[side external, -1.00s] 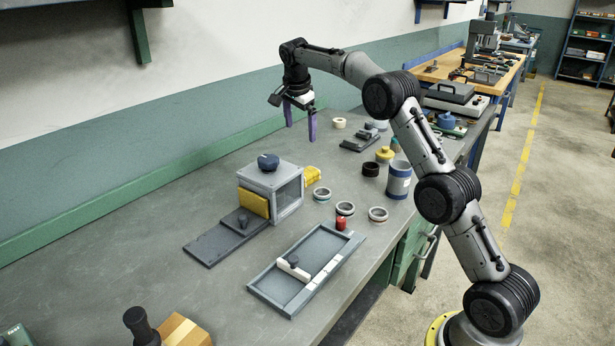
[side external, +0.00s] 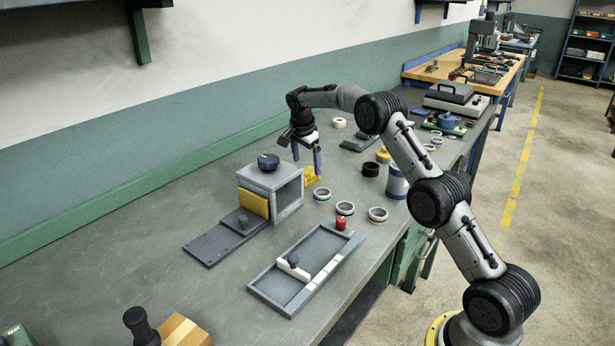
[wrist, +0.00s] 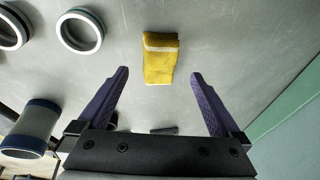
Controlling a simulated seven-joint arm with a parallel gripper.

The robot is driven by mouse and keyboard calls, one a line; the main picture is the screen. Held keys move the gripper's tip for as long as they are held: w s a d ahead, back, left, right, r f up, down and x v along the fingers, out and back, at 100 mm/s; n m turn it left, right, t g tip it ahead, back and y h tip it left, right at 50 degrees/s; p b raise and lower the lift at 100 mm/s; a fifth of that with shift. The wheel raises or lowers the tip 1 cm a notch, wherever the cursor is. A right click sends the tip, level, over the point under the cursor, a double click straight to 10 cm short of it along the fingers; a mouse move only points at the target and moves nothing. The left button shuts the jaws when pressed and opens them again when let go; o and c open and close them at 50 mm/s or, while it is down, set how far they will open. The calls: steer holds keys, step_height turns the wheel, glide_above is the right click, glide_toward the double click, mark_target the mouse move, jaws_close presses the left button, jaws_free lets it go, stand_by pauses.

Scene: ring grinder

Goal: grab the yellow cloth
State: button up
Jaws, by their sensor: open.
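The yellow cloth (wrist: 160,60) is a folded piece with pale stripes lying on the grey bench. In the wrist view it sits ahead of and between the two purple fingertips of my gripper (wrist: 160,73). In the side view the cloth (side external: 311,178) lies just right of the grey box, partly hidden behind a finger. My gripper (side external: 307,160) points down above the cloth, open and empty. I cannot tell exactly how high the fingertips are above the bench.
A grey box (side external: 288,200) with a yellow panel (side external: 253,203) and a dark knob stands left of the cloth. Several rings, such as one (side external: 322,194), lie to the right. A blue-grey cylinder (side external: 397,183) stands further right. A shallow tray (side external: 275,302) lies in front.

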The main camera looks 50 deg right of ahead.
mark_target(307, 171)
steer(key=x, duration=0.3)
steer(key=shift+d+f, duration=0.1)
steer(key=shift+f, duration=0.3)
steer(key=shift+c, duration=0.2)
steer(key=c, duration=1.3)
steer(key=shift+c, duration=0.2)
steer(key=shift+r, duration=0.1)
